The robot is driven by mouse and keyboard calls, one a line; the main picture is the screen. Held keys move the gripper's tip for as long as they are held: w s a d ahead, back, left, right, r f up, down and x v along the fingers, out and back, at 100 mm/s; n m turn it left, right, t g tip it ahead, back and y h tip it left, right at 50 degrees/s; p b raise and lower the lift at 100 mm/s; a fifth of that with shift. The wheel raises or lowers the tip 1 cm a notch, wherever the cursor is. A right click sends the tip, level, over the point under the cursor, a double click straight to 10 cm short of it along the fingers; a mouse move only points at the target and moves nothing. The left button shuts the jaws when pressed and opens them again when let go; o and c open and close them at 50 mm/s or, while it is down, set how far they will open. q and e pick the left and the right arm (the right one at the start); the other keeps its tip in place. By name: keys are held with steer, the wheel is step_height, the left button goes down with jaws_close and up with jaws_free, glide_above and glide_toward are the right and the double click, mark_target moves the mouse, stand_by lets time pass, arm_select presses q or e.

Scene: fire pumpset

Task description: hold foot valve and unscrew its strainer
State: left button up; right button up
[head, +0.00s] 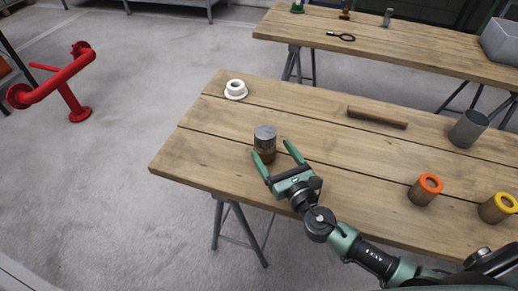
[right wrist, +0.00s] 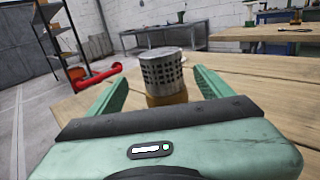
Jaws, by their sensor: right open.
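The foot valve (head: 265,154) stands upright on the near wooden table, left of the table's middle, with its grey perforated strainer (head: 264,135) on top. The brass-coloured body is below the strainer. In the right wrist view the strainer (right wrist: 161,70) stands above the brass body (right wrist: 167,99), between my fingers and ahead of the palm. My right gripper (head: 273,149) is open, its two green fingers on either side of the valve's lower part. I cannot tell whether they touch it. My left gripper is not in view.
A white flanged ring (head: 236,89) lies behind the valve. A wooden-handled bar (head: 377,117), a grey metal cup (head: 467,129), an orange-topped cylinder (head: 425,190) and a yellow-topped one (head: 497,208) are to the right. A second table (head: 400,48) stands behind. Red piping (head: 62,80) is at left.

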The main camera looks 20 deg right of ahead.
mark_target(268, 150)
steer(key=w, duration=0.1)
steer(key=w+f, duration=0.1)
steer(key=w, duration=0.1)
steer(key=shift+a+f+b, duration=0.3)
steer(key=shift+f, duration=0.1)
steer(key=w, duration=0.6)
steer(key=shift+w+a+f+p, duration=0.1)
steer(key=shift+a+p, duration=0.25)
steer(key=shift+p, duration=0.05)
jaws_close()
